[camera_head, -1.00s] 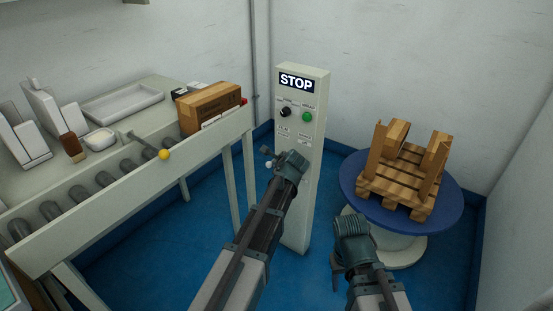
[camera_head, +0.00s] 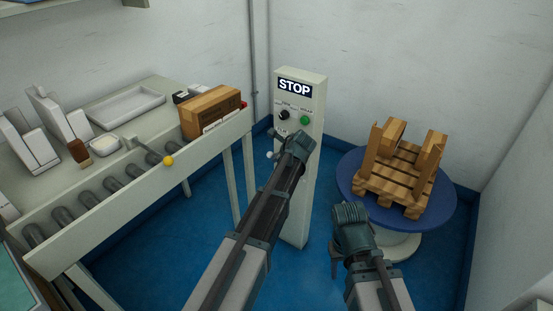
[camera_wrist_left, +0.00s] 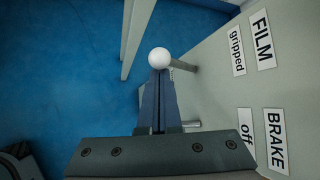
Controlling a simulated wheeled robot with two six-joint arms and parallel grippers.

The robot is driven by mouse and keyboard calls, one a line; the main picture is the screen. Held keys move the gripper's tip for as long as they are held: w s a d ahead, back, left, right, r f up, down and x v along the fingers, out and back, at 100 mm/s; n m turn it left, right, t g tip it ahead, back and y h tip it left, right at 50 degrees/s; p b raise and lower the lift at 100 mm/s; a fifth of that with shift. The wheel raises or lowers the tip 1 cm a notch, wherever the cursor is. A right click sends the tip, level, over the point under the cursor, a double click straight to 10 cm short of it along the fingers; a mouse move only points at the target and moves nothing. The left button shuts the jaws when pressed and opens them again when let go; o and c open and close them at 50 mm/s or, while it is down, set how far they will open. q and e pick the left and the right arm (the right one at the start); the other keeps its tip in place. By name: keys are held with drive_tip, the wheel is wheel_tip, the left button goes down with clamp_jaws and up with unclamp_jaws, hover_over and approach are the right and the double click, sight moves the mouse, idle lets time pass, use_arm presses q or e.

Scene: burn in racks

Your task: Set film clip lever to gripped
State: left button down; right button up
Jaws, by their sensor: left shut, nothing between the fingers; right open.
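The film clip lever shows in the left wrist view as a white ball knob (camera_wrist_left: 160,57) on a short grey stem, sticking out from the panel beside a "FILM" label (camera_wrist_left: 262,38). A smaller label beside it reads "gripped" (camera_wrist_left: 237,51). My left gripper (camera_wrist_left: 159,80) is shut and empty, its fingertips right at the knob; I cannot tell whether they touch it. In the head view the knob (camera_head: 270,155) is beside the panel post (camera_head: 301,205), and my left gripper (camera_head: 270,138) is close above it. My right gripper (camera_head: 335,262) is open, low and right of the post.
A second grey stem (camera_wrist_left: 190,126) sits near the "BRAKE" (camera_wrist_left: 276,139) and "off" (camera_wrist_left: 246,126) labels. A roller conveyor (camera_head: 140,205) with a cardboard box (camera_head: 209,112) stands left. A blue turntable (camera_head: 352,180) carrying a wooden pallet (camera_head: 400,178) stands right.

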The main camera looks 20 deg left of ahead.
use_arm(q)
drive_tip(key=shift+r+p, duration=0.3)
drive_tip(key=shift+r, duration=0.15)
drive_tip(key=p+v, duration=0.7)
drive_tip(key=v, duration=0.3)
drive_tip(key=shift+w+d, duration=0.15)
drive_tip(key=shift+w, duration=0.25)
drive_tip(key=shift+r, duration=0.1)
drive_tip(key=s+d+r+n+g+h+p, duration=0.1)
drive_tip(key=s+d+r+n+g+p, duration=0.1)
drive_tip(key=s+d+r+n+p, duration=0.2)
drive_tip(key=s+d+r+n+g+h+p, duration=0.2)
drive_tip(key=s+d+r+n+p, duration=0.2)
drive_tip(key=s+p, duration=0.7)
drive_tip(key=s+d+r+n+g+h+p, duration=0.1)
drive_tip(key=s+d+r+n+p, duration=0.3)
drive_tip(key=s, duration=1.1)
wheel_tip(320, 180, up, 4)
drive_tip(key=n+g+p, duration=0.1)
drive_tip(key=n+p, duration=0.2)
drive_tip(key=n, duration=0.1)
drive_tip(key=shift+s+n+h, duration=0.3)
drive_tip(key=shift+s+h, duration=0.05)
drive_tip(key=shift+h, duration=0.05)
